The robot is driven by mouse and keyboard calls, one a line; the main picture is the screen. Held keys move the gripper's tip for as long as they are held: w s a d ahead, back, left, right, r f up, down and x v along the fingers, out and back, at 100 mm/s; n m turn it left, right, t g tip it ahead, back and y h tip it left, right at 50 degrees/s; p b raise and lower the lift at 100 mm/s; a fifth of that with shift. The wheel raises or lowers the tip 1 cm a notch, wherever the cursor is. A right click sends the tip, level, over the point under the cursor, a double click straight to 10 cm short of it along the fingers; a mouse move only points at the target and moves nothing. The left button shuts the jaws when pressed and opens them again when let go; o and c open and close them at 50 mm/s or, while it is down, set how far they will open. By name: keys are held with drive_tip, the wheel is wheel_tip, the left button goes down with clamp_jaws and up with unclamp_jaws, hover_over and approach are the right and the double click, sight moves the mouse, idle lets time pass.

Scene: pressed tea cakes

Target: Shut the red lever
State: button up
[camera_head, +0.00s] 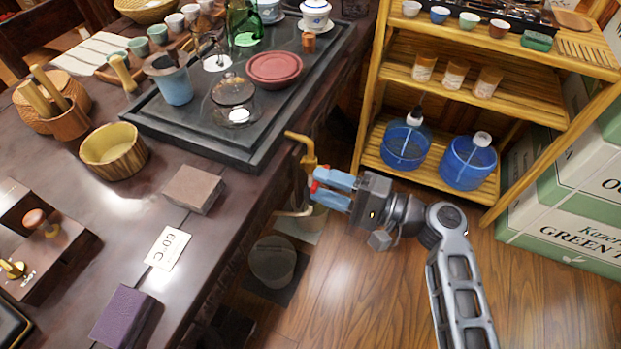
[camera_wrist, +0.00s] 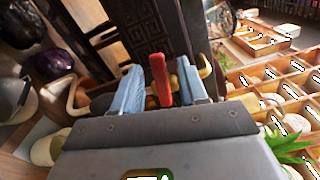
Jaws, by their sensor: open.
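The red lever (camera_head: 314,188) shows as a small red spot on a brass tap (camera_head: 304,150) at the edge of the dark table. In the wrist view the red lever (camera_wrist: 160,82) stands between the two blue fingers of my gripper (camera_wrist: 159,68). In the head view my gripper (camera_head: 316,184) reaches the tap from the right. The fingers are open on either side of the lever, with a gap visible by each finger. The fingers hide part of the tap and lever in the head view.
A black tea tray (camera_head: 215,150) with cups and pots lies on the table (camera_head: 225,215) beside the tap. A grey bucket (camera_head: 272,262) stands on the floor below. A wooden shelf (camera_head: 470,100) with blue water jugs stands behind my arm. Green and white boxes (camera_head: 565,215) are at right.

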drive_tip(key=shift+x, duration=2)
drive_tip(key=shift+s, duration=0.1)
drive_tip(key=shift+c, duration=0.3)
drive_tip(key=shift+f, duration=0.1)
clamp_jaws()
